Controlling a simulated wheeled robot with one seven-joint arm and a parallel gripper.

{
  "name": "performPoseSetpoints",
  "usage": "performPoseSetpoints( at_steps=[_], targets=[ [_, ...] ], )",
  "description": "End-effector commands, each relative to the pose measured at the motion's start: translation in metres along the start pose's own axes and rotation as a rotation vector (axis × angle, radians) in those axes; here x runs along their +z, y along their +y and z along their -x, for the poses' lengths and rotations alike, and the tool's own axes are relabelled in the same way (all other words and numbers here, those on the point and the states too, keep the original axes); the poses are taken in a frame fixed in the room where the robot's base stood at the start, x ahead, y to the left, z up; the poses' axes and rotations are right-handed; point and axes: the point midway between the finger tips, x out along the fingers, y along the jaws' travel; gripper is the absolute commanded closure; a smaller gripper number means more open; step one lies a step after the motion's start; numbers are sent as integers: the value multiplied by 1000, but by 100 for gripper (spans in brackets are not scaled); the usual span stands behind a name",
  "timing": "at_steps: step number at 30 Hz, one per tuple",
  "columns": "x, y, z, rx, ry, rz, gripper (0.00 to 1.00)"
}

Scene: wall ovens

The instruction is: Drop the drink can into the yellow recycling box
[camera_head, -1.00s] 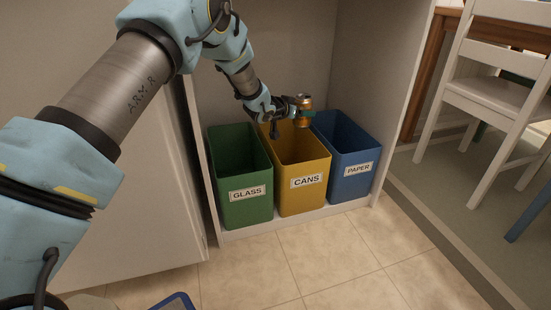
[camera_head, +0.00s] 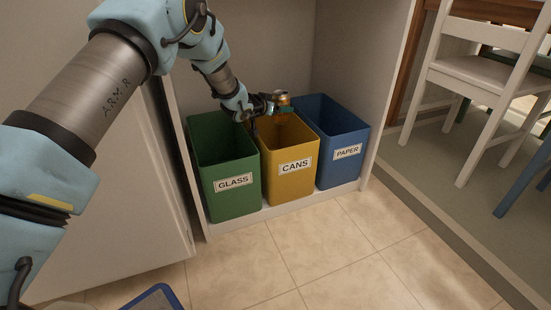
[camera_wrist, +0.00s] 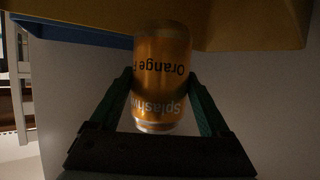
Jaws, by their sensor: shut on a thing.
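My gripper (camera_head: 275,107) is shut on an orange drink can (camera_head: 279,98) at the top of the yellow box. In the wrist view the can (camera_wrist: 161,80) sits between the two green fingers of my gripper (camera_wrist: 163,97), its lettering upside down. The yellow recycling box (camera_head: 290,179), labelled CANS, stands between two other boxes. The can is over the back part of its opening. The yellow box (camera_wrist: 245,22) also shows along the top of the wrist view. My gripper hides part of the can in the head view.
A green GLASS box (camera_head: 233,199) stands left of the yellow box and a blue PAPER box (camera_head: 342,168) right of it. Cabinet walls enclose them at both sides and the back. A white chair (camera_head: 482,75) stands at the right. The tiled floor (camera_head: 330,245) in front is mostly clear.

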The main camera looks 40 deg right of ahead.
Motion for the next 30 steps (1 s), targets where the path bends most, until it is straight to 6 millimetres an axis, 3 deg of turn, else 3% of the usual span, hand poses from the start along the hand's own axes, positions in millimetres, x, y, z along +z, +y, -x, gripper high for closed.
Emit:
performPoseSetpoints(
  at_steps=[5, 6, 11, 21, 30],
  targets=[
    [-1, 0, 0, 0, 1, 0, 75],
    [-1, 0, 0, 0, 1, 0, 19],
    [-1, 0, 0, 0, 1, 0, 1],
    [-2, -1, 6, -1, 0, -1, 0],
    [-5, -1, 60, -2, -2, 2, 0]
  ],
)
